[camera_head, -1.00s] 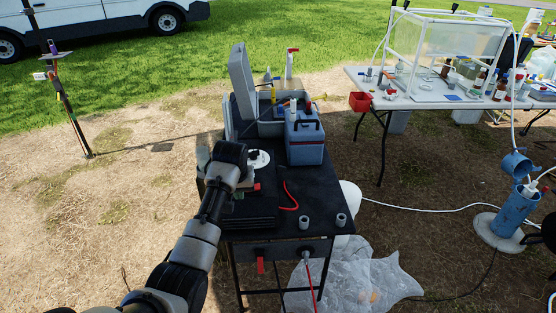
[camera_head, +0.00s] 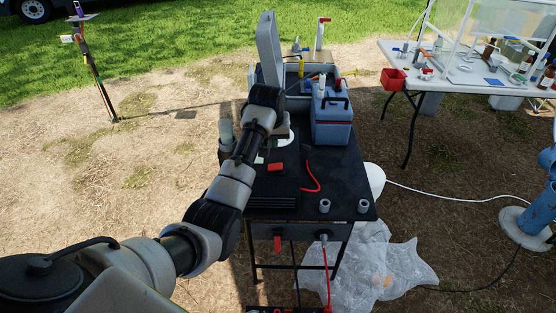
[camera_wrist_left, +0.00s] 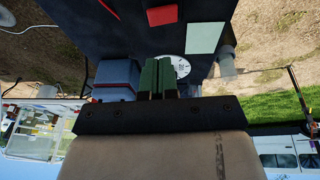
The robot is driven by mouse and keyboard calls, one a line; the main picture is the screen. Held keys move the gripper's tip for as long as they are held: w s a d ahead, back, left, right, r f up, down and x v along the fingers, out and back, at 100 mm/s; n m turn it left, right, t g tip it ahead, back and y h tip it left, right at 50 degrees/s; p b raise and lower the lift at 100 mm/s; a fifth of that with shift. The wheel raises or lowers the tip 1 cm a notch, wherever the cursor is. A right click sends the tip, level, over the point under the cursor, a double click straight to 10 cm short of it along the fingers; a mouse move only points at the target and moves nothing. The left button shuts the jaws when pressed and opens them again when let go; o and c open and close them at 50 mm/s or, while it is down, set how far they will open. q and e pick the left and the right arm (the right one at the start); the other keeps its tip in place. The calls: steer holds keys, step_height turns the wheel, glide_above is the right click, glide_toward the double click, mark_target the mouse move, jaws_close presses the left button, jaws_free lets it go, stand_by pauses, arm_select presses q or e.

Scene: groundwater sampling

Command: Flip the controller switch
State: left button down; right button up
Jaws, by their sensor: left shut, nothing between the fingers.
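A black table (camera_head: 340,180) stands in the middle of the head view. A grey panel (camera_head: 300,231) under its front edge carries a red lever-like part (camera_head: 277,243) and a grey fitting (camera_head: 323,238) with a red cable. I cannot tell for certain which part is the controller switch. A red block (camera_head: 276,168) lies on the tabletop and also shows in the left wrist view (camera_wrist_left: 162,15). My left gripper (camera_wrist_left: 157,65) is shut and empty over the table, by a white round dial (camera_wrist_left: 178,64).
A clear plastic sheet (camera_head: 385,265) lies on the ground. A white table (camera_head: 455,75) stands at right.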

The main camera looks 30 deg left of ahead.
mark_target(279, 165)
arm_select(q)
steer(key=x, duration=0.6)
steer(key=d+x, duration=0.1)
steer(key=x, duration=0.2)
steer(key=shift+s+f, duration=0.3)
steer(key=shift+f, duration=0.25)
arm_select(e)
steer(key=shift+a+r, duration=0.3)
steer(key=shift+a, duration=0.05)
